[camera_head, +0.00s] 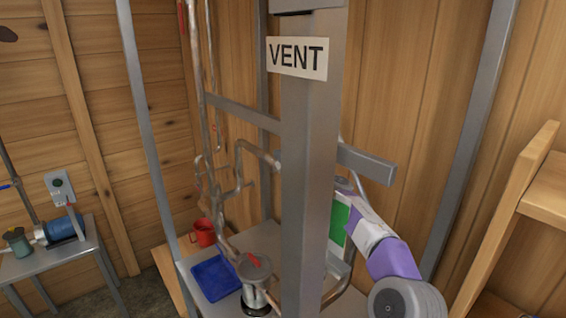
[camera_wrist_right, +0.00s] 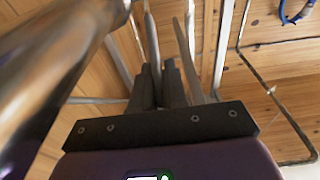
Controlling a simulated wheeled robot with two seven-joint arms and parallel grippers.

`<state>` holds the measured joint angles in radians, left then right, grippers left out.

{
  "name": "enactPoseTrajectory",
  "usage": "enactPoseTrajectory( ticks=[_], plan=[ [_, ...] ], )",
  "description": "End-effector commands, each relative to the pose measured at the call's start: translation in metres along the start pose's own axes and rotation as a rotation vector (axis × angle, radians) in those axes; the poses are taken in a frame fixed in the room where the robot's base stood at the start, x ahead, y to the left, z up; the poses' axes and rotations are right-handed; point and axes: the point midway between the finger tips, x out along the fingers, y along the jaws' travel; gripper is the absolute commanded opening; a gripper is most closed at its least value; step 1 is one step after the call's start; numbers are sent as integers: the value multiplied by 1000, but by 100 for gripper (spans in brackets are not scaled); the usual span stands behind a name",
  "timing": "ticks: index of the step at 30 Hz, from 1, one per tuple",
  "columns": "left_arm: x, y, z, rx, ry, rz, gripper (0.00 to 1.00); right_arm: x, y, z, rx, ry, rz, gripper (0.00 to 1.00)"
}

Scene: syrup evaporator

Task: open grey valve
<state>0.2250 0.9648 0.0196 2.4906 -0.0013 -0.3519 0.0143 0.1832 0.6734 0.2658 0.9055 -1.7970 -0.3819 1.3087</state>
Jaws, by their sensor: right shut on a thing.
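My right arm reaches in from the lower right of the head view, and its right gripper (camera_head: 344,184) is partly hidden behind the grey post. In the right wrist view, the dark fingers of this gripper (camera_wrist_right: 164,72) are closed together around a thin grey bar (camera_wrist_right: 152,42), which looks like the grey valve's handle. The valve's body cannot be made out clearly in either view. My left gripper is not in view.
The grey post (camera_head: 308,150) with a VENT sign (camera_head: 297,58) stands before the arm. Copper pipes (camera_head: 215,185), a red mug (camera_head: 203,233), a blue tray (camera_head: 215,277) and a red-handled pot-like fitting (camera_head: 255,275) lie left. A wooden shelf (camera_head: 545,190) is at right.

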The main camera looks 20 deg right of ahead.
Motion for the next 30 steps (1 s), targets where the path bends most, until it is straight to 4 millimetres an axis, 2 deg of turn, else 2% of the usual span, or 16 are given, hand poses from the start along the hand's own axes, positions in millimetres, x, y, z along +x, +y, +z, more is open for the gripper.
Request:
enactPoseTrajectory(
  ticks=[9, 10, 14, 23, 30],
  plan=[
    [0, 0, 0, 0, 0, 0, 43, 0, 0, 0, -1, 2, 1, 0],
    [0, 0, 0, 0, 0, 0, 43, 0, 0, 0, -1, 2, 1, 14],
    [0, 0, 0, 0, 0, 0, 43, 0, 0, 0, -1, 2, 1, 34],
    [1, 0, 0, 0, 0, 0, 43, -1, 0, 0, 0, 2, 1, 34],
    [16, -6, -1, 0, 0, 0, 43, -24, 1, 2, -1, 2, 2, 34]
  ],
)
